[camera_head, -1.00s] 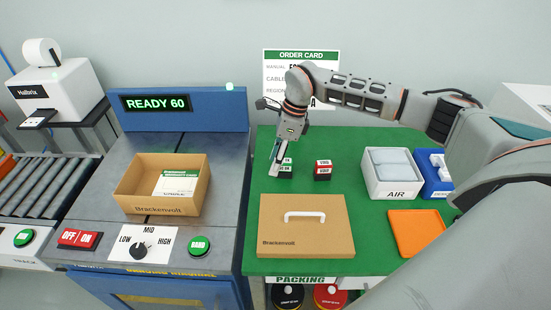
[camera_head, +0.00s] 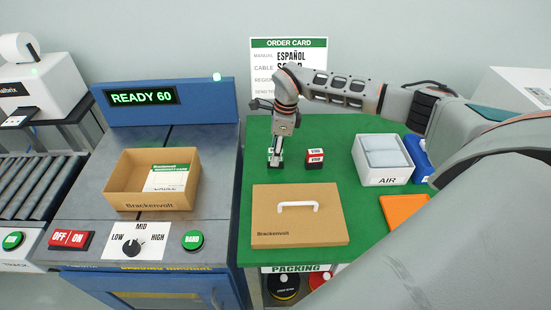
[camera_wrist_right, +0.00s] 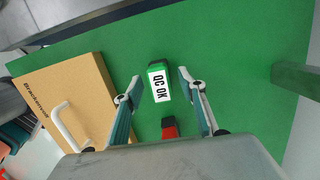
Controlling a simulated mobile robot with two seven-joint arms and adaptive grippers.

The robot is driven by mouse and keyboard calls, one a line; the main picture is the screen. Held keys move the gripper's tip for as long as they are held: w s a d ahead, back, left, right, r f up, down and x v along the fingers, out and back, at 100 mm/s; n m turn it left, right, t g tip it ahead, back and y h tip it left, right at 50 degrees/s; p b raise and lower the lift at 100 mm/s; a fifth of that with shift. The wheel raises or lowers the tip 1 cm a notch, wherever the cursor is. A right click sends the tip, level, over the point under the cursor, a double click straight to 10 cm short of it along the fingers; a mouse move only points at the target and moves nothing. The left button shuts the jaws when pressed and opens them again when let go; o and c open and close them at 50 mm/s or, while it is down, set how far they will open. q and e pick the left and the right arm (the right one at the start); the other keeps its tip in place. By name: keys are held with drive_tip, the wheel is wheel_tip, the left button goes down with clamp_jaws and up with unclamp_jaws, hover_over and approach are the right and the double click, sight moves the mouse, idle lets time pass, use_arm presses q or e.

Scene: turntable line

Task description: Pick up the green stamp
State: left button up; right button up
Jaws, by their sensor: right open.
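The green stamp (camera_wrist_right: 158,82), with a white "QC OK" label, stands on the green table. In the head view it is largely hidden by my right gripper (camera_head: 275,160). My right gripper points down over the stamp, open. In the right wrist view its two fingers (camera_wrist_right: 159,78) are on either side of the stamp, with gaps between them and it. My left gripper is not in view.
A red stamp (camera_head: 315,159) stands just right of the gripper. A closed brown Brackenvolt box (camera_head: 300,228) with a white handle lies in front. The white AIR bin (camera_head: 386,181) and orange tray (camera_head: 398,208) are further right. An open carton (camera_head: 150,197) sits left.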

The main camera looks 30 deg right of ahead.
drive_tip(key=shift+c, duration=0.3)
clamp_jaws()
drive_tip(key=shift+r, duration=0.1)
wheel_tip(320, 180, up, 20)
drive_tip(key=shift+p, duration=0.3)
